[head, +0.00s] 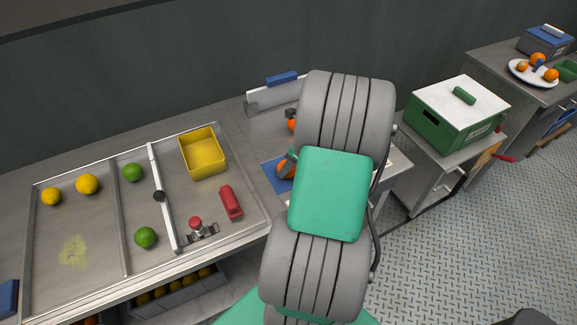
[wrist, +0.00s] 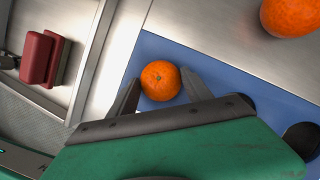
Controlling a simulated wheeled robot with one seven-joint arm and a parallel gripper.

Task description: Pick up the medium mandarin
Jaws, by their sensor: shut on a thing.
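A small orange mandarin (wrist: 160,80) sits between the two dark fingertips of my gripper (wrist: 160,90) in the wrist view. My gripper is shut on it, with one finger on each side. It is over a blue mat (wrist: 215,78); I cannot tell whether it still touches the mat. In the head view this mandarin (head: 283,168) shows partly, with my arm hiding much of the area. A larger orange fruit (wrist: 291,14) lies on bare metal at the upper right of the wrist view, cut by the frame edge.
A divided metal tray (head: 75,291) at left holds yellow and green fruit, a yellow bin (head: 203,153), a red block (head: 231,203) and a red-knobbed device (head: 197,226). A green box with a white lid (head: 459,110) stands at right. A plate of fruit (head: 533,73) is farther back.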

